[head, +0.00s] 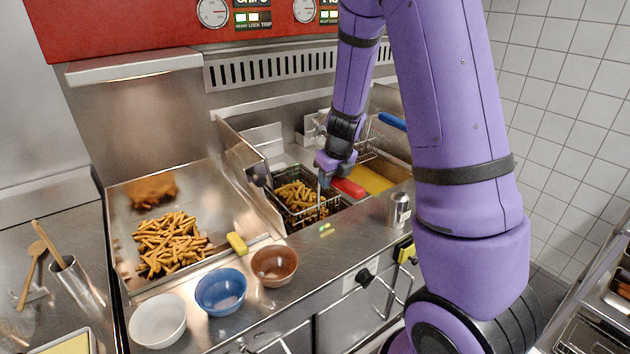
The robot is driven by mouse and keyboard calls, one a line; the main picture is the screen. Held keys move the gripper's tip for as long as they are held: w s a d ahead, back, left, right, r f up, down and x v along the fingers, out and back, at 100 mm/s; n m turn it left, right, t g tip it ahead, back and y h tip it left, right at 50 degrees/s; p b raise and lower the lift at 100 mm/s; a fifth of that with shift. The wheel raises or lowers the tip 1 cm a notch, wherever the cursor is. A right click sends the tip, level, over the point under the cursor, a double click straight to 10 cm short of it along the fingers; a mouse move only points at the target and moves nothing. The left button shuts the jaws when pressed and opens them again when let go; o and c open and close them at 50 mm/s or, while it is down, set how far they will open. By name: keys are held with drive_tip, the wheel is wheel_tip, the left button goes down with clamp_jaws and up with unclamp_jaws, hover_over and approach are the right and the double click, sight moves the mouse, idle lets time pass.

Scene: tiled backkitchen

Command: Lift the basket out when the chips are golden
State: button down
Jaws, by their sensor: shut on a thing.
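The wire basket (302,219) with golden-brown chips (294,194) is at the left fryer well, its upper part showing near the level of the steel rim. The oil under the chips is hidden, so I cannot tell how deep the basket sits. Its red handle (350,188) points to the right. My gripper (325,180) is shut on the handle at its end near the basket; the fingers are small and partly hidden by my wrist.
The right well holds yellow oil (370,179); a blue handle (392,121) lies behind it. A steel tray (215,190) of chips is on the left. White (158,322), blue (221,293) and brown (274,267) bowls line the front, near a steel shaker (399,209).

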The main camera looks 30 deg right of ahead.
drive_tip(key=shift+w+a+r, duration=0.1)
drive_tip(key=shift+r, duration=0.75)
wheel_tip(320, 180, up, 11)
drive_tip(key=shift+r, duration=0.2)
idle(0.4)
